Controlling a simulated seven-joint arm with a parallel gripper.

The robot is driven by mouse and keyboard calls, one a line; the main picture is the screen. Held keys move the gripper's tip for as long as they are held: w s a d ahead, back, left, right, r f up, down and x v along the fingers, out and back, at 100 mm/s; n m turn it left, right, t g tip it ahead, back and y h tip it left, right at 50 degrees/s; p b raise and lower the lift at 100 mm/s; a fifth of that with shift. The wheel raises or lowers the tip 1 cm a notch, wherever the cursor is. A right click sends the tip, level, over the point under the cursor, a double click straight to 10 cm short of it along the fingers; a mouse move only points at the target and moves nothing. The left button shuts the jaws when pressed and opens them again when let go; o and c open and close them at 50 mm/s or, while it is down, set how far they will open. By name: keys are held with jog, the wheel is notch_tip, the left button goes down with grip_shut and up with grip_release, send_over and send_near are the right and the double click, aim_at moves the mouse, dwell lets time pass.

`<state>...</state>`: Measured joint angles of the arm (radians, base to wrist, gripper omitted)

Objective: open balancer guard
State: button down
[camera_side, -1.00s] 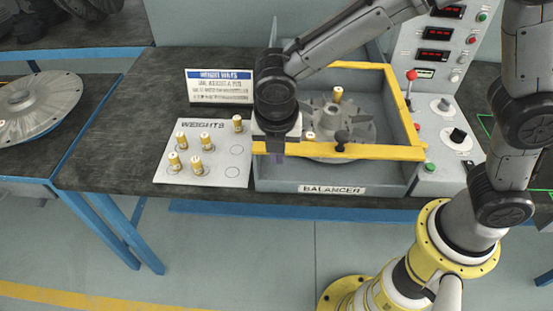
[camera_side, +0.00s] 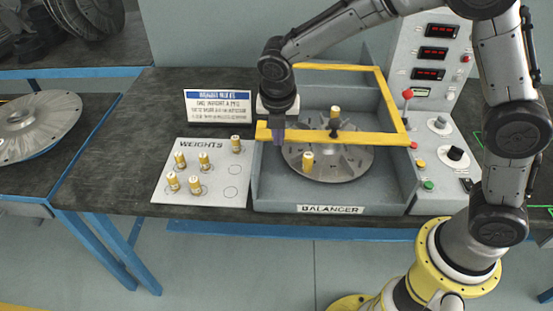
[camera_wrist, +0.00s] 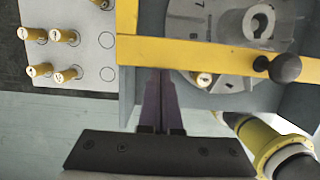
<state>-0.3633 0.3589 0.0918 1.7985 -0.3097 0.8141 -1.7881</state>
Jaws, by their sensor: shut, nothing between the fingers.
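The balancer guard (camera_side: 370,138) is a yellow frame over the grey balancer box (camera_side: 235,193). Its front bar, with a black knob (camera_side: 334,131), stands raised well above the box's front wall, so the guard is tilted partly up. My gripper (camera_side: 279,139) is shut and empty at the left end of the front bar. In the wrist view its purple fingers (camera_wrist: 164,78) reach to the bar's near edge, and the tips seem to pass under the bar (camera_wrist: 200,55). I cannot tell for certain whether they touch. The knob (camera_wrist: 285,68) shows to the right there.
A grey rotor (camera_side: 345,165) with brass weights sits inside the box. A white weights board (camera_side: 215,190) with several brass weights and a sign (camera_side: 218,107) stand at left. A control panel (camera_side: 435,125) with a red-topped lever (camera_side: 407,95) stands at right.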

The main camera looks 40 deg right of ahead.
jog(key=w+d, duration=1.6)
